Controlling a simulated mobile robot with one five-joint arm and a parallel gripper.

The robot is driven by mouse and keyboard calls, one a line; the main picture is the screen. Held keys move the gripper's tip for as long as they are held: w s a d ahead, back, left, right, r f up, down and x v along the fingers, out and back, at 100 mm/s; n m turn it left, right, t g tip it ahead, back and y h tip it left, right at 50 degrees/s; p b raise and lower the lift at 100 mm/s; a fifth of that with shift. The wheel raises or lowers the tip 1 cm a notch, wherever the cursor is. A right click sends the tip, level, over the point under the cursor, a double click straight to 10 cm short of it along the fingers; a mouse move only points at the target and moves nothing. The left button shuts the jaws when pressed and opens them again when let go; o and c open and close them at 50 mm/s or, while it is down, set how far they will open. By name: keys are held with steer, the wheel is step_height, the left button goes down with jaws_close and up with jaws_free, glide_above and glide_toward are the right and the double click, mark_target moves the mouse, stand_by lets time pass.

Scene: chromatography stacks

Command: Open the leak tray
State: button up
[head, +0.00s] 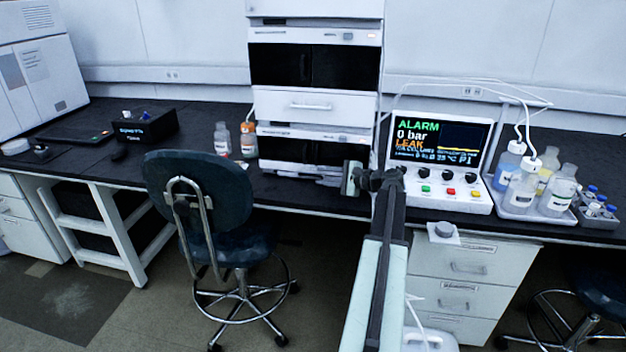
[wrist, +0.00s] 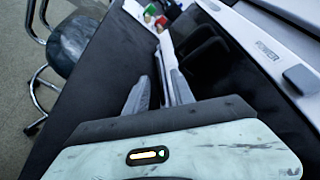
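The instrument stack (head: 314,107) stands on the bench at centre in the head view. A thin grey-white tray-like ledge (head: 300,174), probably the leak tray, runs along its foot. How far it stands out is unclear. My gripper (head: 352,178) is at the right front corner of the stack's foot, low over the bench edge. In the wrist view my gripper (wrist: 158,92) has its two grey fingers apart. A narrow pale strip shows beyond and between the fingertips. I cannot tell whether they touch it. The stack's side with a POWER label (wrist: 268,50) is on the right.
A control box (head: 440,160) showing ALARM, 0 bar and LEAK stands right of my arm. Bottles in a tray (head: 515,209) are farther right. Two small bottles (head: 222,139) stand left of the stack. A chair (head: 205,200) stands in front of the bench at left.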

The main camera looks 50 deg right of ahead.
steer(key=x, duration=0.3)
steer(key=shift+w+a+f, duration=0.1)
steer(key=shift+w+a, duration=0.05)
steer(key=shift+w, duration=0.05)
jaws_close()
steer(key=shift+s, duration=0.1)
stand_by(1.2)
